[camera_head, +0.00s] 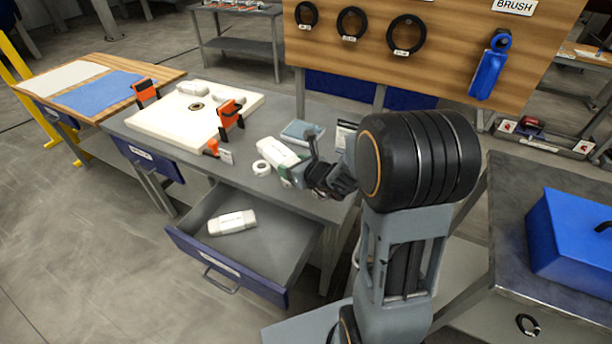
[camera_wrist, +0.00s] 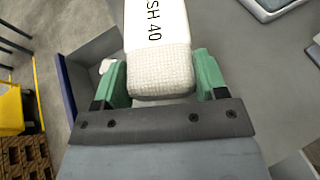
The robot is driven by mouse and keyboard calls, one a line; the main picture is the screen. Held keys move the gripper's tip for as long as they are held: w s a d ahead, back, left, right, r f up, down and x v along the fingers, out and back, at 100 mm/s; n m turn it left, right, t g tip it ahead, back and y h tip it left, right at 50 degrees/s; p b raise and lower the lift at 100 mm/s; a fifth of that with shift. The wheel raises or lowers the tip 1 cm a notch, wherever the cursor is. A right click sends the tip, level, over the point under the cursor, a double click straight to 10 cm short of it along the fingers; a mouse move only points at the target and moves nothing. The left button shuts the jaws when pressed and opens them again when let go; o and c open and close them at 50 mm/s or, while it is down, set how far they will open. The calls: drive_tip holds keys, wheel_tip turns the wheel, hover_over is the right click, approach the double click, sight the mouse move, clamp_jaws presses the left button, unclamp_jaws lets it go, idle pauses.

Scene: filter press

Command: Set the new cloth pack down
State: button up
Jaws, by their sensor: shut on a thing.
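A white cloth pack (camera_head: 277,151) is between the green fingers of my gripper (camera_head: 291,176), above or on the grey bench top; I cannot tell whether it touches. In the wrist view the pack (camera_wrist: 158,48) shows black lettering ending in "SH 40" and a woven near end. My gripper (camera_wrist: 162,82) is shut on its sides there. A similar white pack (camera_head: 232,223) lies in the open drawer (camera_head: 265,240) below the bench. In the wrist view part of the drawer shows at the left.
A white filter plate (camera_head: 165,123) with orange clamps (camera_head: 230,112) lies on the bench (camera_head: 262,111), left of my gripper. A white ring (camera_head: 261,167) sits beside the held pack. A blue-grey pad (camera_head: 300,131) lies behind it. A tool board (camera_head: 440,45) stands behind.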

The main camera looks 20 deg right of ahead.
drive_tip(key=shift+w+d+r+b, duration=0.15)
drive_tip(key=shift+w+d+r, duration=0.2)
drive_tip(key=shift+r, duration=0.1)
drive_tip(key=shift+w+d+r+b, duration=0.15)
drive_tip(key=shift+w+d+r, duration=0.05)
drive_tip(key=shift+d+r, duration=0.2)
drive_tip(key=w+d+f, duration=0.1)
drive_tip(key=d+f, duration=0.1)
drive_tip(key=d, duration=0.2)
drive_tip(key=w+d+f+p, duration=0.1)
drive_tip(key=d+f, duration=0.2)
drive_tip(key=d, duration=0.1)
drive_tip(key=d+f, duration=0.2)
drive_tip(key=d, duration=0.2)
drive_tip(key=shift+w+f+p, duration=0.3)
drive_tip(key=shift+w+f, duration=0.05)
drive_tip(key=shift+w, duration=0.05)
drive_tip(key=shift+w+d+f, duration=0.1)
drive_tip(key=shift+d+f, duration=0.3)
drive_tip(key=shift+f, duration=0.15)
drive_tip(key=shift+d+f, duration=0.15)
drive_tip(key=shift+f, duration=1.55)
